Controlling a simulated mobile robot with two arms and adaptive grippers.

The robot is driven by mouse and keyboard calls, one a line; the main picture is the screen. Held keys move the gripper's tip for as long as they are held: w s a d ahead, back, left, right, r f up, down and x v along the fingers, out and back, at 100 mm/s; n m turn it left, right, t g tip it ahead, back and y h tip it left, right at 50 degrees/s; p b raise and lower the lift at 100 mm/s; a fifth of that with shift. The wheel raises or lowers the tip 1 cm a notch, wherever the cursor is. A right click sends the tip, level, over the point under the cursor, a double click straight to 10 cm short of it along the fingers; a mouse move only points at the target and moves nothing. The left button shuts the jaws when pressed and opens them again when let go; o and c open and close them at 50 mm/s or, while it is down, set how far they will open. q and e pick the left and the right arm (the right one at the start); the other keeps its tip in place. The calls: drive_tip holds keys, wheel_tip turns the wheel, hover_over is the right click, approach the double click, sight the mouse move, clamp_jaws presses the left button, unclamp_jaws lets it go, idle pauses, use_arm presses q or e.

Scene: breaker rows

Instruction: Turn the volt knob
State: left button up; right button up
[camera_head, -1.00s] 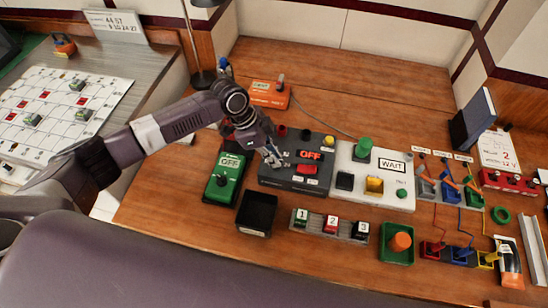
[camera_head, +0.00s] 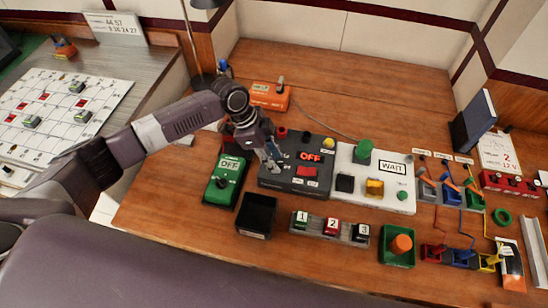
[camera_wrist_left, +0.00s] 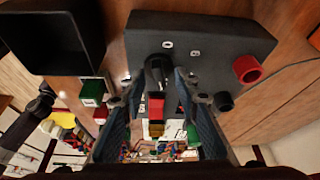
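A dark grey control box (camera_head: 270,181) with a lit red OFF display and a red rocker switch stands in the middle of the desk. My left gripper (camera_head: 274,165) points down over its left part. In the left wrist view the box (camera_wrist_left: 215,30) fills the top. A rounded black knob or handle (camera_wrist_left: 158,68) shows between my two blue-padded fingers (camera_wrist_left: 155,100), which stand apart; I cannot tell whether they touch it. A red knob (camera_wrist_left: 248,69) and a black knob (camera_wrist_left: 224,101) sit at its edge. No volt label is legible. My right gripper is out of view.
A green OFF box (camera_head: 224,183) and an empty black bin (camera_head: 256,213) stand close left and in front. A white WAIT panel (camera_head: 390,185) adjoins at right. Numbered buttons (camera_head: 330,228) lie in front.

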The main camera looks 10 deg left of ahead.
use_arm(q)
drive_tip(key=v, duration=1.2)
idle(0.4)
